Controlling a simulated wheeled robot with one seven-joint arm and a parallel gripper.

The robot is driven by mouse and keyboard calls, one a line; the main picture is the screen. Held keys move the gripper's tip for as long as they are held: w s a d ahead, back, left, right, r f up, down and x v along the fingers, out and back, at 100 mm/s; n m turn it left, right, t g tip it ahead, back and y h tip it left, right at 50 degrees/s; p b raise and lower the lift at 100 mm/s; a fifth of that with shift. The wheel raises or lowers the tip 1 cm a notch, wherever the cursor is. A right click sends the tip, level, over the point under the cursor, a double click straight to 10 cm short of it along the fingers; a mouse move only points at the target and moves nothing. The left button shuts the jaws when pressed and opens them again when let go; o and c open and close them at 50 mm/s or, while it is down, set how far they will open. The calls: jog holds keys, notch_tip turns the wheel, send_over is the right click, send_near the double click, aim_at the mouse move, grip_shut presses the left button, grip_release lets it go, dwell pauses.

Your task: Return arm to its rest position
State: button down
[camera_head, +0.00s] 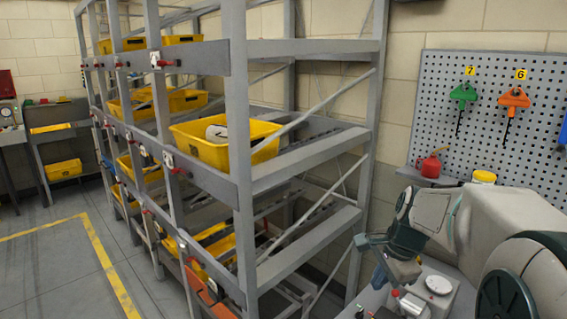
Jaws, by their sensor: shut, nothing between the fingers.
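My arm (500,225) reaches in from the right edge, its pale links folded at the lower right. My gripper (364,242) is at the arm's dark end, just right of the rack's front right post. It is shut with nothing seen in it, and it is small and partly dark in this view. It is above a grey worktop with small items and appears apart from the rack.
A grey metal rack (310,167) fills the middle, holding several yellow bins (205,151). A pegboard (490,105) with green and orange tools hangs at the right. A red oil can (431,166) stands below it. Open floor (50,270) lies left, marked with yellow lines.

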jog(key=s+a+n, duration=0.2)
jog(key=s+n, duration=0.5)
jog(key=s, duration=0.2)
jog(key=s+a+n+t+h, duration=0.1)
jog(key=s+a+n, duration=0.2)
jog(key=s+n, duration=0.5)
jog(key=shift+s+a+f+h, duration=0.25)
jog(key=shift+s+f+h, duration=0.05)
jog(key=shift+s+f, duration=0.15)
jog(key=shift+d, duration=0.1)
